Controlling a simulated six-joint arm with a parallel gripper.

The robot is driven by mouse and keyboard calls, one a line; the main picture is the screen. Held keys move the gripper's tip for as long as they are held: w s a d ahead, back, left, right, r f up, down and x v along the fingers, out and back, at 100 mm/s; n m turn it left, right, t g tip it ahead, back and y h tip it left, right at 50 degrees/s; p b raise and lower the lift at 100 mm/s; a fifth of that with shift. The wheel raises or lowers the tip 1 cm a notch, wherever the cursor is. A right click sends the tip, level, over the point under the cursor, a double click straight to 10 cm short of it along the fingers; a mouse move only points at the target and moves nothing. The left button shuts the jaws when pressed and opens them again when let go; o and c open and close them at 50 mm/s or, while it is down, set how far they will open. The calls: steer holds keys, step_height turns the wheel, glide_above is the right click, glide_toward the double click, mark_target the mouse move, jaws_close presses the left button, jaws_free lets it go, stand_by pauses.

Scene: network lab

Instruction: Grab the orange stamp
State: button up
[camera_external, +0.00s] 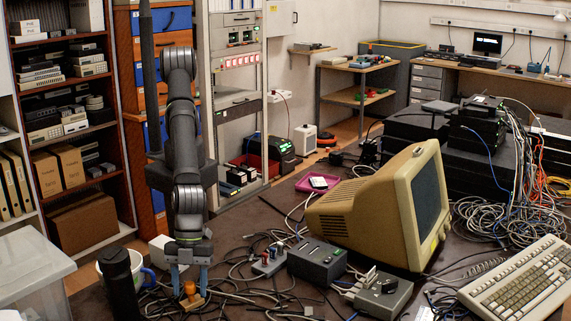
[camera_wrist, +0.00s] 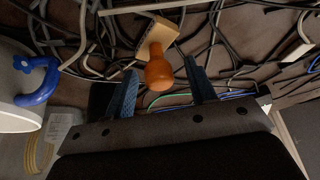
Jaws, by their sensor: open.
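The orange stamp (camera_external: 190,289) has a rounded orange handle on a light wooden base and stands among cables on the dark table. In the wrist view the stamp (camera_wrist: 158,72) shows its handle toward me, with the wooden base beyond it. My gripper (camera_external: 188,280) points down over the stamp, its two blue fingers apart. In the wrist view my gripper (camera_wrist: 162,80) has one finger left and one right of the orange handle, with gaps visible on both sides. How far the fingertips reach down beside the handle is hard to tell.
A white mug (camera_wrist: 22,100) with a blue handle stands close on the left. Tangled cables (camera_external: 240,285) lie around the stamp.

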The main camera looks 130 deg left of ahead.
steer(key=c, duration=1.1)
steer(key=shift+o, duration=0.2)
